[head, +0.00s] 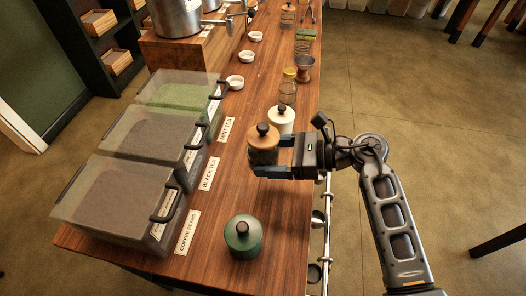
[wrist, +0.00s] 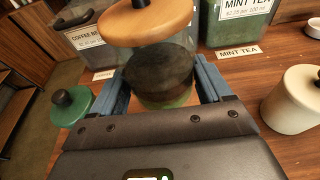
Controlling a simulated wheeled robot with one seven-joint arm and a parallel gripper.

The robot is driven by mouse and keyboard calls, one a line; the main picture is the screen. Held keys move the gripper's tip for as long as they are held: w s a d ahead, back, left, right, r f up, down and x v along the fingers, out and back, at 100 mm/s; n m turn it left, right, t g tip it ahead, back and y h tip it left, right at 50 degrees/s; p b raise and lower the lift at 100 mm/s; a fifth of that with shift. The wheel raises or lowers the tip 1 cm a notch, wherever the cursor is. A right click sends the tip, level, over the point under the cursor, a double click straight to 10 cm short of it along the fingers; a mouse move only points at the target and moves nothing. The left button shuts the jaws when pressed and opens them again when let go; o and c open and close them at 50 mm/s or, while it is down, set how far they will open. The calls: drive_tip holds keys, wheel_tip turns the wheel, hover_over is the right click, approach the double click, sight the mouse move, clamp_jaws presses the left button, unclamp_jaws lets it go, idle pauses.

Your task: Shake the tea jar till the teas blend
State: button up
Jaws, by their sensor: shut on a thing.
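The tea jar (head: 263,152) is clear with a wide wooden lid and a black knob, and it stands upright in my gripper (head: 262,158). In the wrist view the jar (wrist: 163,72) sits between the two blue fingers, which are shut on its sides. Dark tea fills most of the visible glass, with a green layer (wrist: 168,101) below it, so two separate colours show. The lid (wrist: 150,25) is on. My gripper hides the jar's lowest part, and I cannot tell whether its base touches the counter.
A white jar (head: 281,121) stands close behind the tea jar, and a dark green jar (head: 243,238) stands nearer the front. Labelled bins of mint tea (head: 182,98), black tea (head: 150,139) and coffee beans (head: 120,200) line the left. Bare counter (head: 285,210) lies at front right.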

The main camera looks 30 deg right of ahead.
sight(271, 135)
drive_tip(key=shift+w+r, duration=0.1)
drive_tip(key=shift+r, duration=3.7)
wheel_tip(271, 135, down, 8)
drive_tip(key=shift+r, duration=0.35)
drive_tip(key=shift+d, duration=0.15)
